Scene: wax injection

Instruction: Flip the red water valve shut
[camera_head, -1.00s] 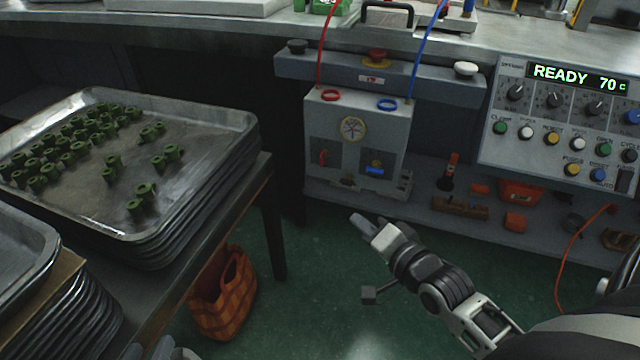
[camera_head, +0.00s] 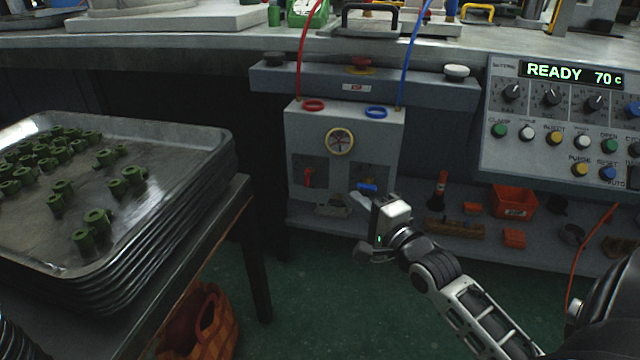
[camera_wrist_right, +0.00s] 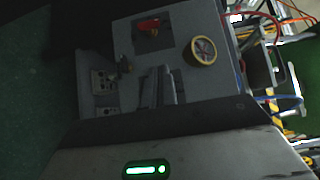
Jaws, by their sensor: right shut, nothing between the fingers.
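The red water valve (camera_head: 308,177) is a small red handle in a dark recess on the left of the grey box's front (camera_head: 296,140). In the head view its handle looks roughly upright. It also shows near the top of the right wrist view (camera_wrist_right: 148,25). A blue valve (camera_head: 368,187) sits in the right recess. My right gripper (camera_head: 358,198) is shut and empty, its fingertips near the blue valve and to the right of the red one, apart from the red one. Its fingers show in the wrist view (camera_wrist_right: 158,88). My left gripper is out of view.
A round gauge (camera_head: 340,141) sits above the valves. Red (camera_head: 303,50) and blue (camera_head: 408,50) hoses run up from the box. A control panel (camera_head: 545,150) stands right. Stacked trays (camera_head: 170,200) with green parts stand left. A lower shelf holds tools and a red bin (camera_head: 513,201).

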